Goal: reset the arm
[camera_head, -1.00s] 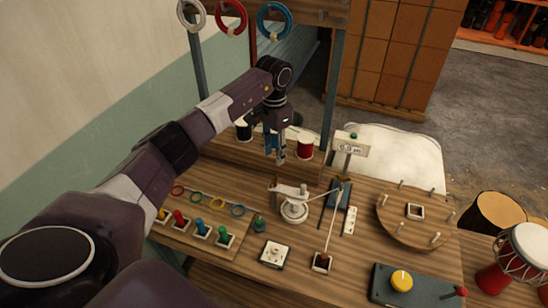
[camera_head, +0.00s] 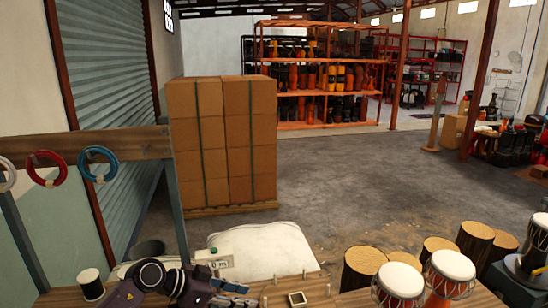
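My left arm comes in low at the picture's bottom left, its dark purple joints bent over the wooden workbench (camera_head: 318,287). My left gripper (camera_head: 232,293) is at the bottom edge, pointing right, just in front of the small display box (camera_head: 216,259). It is small and partly cut off, so its opening is unclear. I see nothing clearly held in it. My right gripper is out of view.
A black-and-white spool (camera_head: 91,284) stands left of my arm. Red (camera_head: 44,168) and blue (camera_head: 98,164) rings hang from a wooden beam. Goblet drums (camera_head: 399,284) and log stumps (camera_head: 363,267) stand at right. Stacked boxes (camera_head: 222,140) are behind; open floor lies beyond.

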